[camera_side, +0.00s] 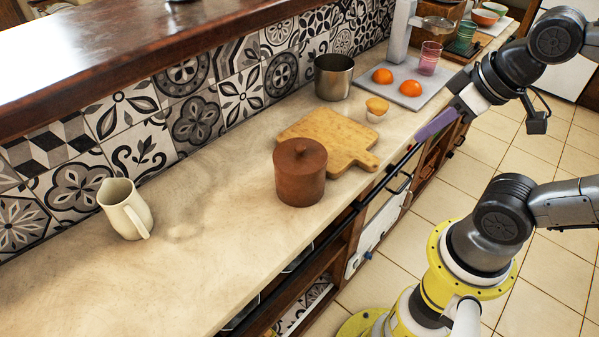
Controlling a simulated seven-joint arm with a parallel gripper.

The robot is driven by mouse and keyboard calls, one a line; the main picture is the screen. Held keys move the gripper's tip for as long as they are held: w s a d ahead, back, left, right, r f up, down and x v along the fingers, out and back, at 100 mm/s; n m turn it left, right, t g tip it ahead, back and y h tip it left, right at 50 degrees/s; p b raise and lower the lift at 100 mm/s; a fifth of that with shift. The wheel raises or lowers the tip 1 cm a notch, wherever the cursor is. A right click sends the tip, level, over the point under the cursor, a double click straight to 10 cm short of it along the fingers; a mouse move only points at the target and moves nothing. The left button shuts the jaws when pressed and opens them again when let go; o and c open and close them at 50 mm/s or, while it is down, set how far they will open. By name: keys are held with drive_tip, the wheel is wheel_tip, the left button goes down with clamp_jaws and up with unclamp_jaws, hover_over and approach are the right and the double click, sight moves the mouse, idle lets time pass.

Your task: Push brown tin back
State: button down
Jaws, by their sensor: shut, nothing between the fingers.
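The brown tin (300,173) is a round lidded canister with a small knob on top. It stands upright on the counter near the front edge, beside the near end of the wooden cutting board (318,133). My gripper (425,133) is shut and empty, to the right of the tin and apart from it, over the counter's front edge. It points toward the lower left.
A cream pitcher (125,209) stands to the left and a metal pot (333,77) by the tiled wall. A small orange-topped cup (376,109) sits beyond the board. Oranges (410,88) and a pink glass (429,58) stand on a grey board. Counter behind and left of the tin is clear.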

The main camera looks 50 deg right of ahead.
idle(0.3)
drive_tip(key=w+a+f+m, duration=0.2)
drive_tip(key=w+m, duration=0.1)
drive_tip(key=w, duration=0.3)
drive_tip(key=w+a+f+n, duration=0.1)
drive_tip(key=a+f, duration=0.1)
drive_tip(key=f, duration=0.3)
drive_tip(key=w+a+f+n+g, duration=0.1)
drive_tip(key=a+f, duration=0.1)
drive_tip(key=f, duration=0.4)
drive_tip(key=w+a+f+n+g, duration=0.1)
drive_tip(key=a+f, duration=0.2)
drive_tip(key=f, duration=0.3)
drive_tip(key=shift+w, duration=0.1)
drive_tip(key=w, duration=0.3)
drive_tip(key=shift+f, duration=0.1)
drive_tip(key=shift+w, duration=0.6)
